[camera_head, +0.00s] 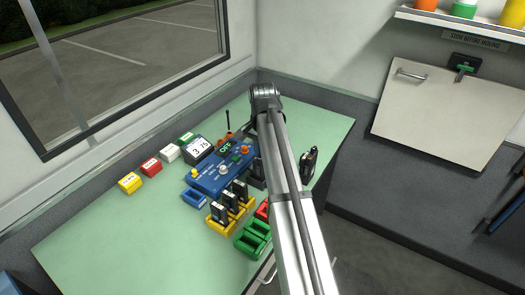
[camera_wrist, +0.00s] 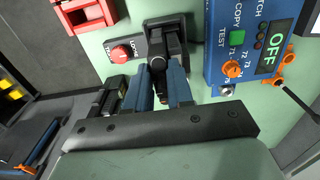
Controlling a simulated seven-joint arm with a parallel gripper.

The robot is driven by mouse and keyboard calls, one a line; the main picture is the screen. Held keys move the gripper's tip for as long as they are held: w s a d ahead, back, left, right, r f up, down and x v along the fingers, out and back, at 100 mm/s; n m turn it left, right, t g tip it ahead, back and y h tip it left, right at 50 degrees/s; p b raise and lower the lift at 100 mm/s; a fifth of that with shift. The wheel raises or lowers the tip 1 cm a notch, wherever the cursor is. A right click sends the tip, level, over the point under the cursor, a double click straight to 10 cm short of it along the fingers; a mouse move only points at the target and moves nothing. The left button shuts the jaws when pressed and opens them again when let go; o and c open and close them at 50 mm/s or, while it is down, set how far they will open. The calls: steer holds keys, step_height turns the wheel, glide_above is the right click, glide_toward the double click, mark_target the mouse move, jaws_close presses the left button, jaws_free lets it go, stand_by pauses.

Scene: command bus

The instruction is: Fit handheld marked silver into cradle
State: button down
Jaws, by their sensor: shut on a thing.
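In the wrist view, the two blue fingers of my gripper (camera_wrist: 163,78) are closed on a narrow dark handheld (camera_wrist: 158,66), seen end-on. Its silver mark cannot be made out. In the head view, the dark cradle (camera_head: 257,172) shows partly beside my arm, which hides my gripper. Another black handheld (camera_head: 308,163) stands right of my arm; it also shows left of the fingers in the wrist view (camera_wrist: 104,100).
A blue control panel (camera_head: 208,178) reading OFF stands left of the cradle. A yellow rack (camera_head: 218,228) holds several dark handhelds. Green holders (camera_head: 252,238), a red holder (camera_wrist: 88,14) and a blue holder (camera_head: 193,198) are nearby. The right of the green desk (camera_head: 330,130) is mostly clear.

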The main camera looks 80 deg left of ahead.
steer(key=c, duration=0.9)
jaws_free()
steer(key=shift+o, duration=0.4)
steer(key=shift+o, duration=1.1)
steer(key=shift+r, duration=0.1)
steer(key=shift+r, duration=3.4)
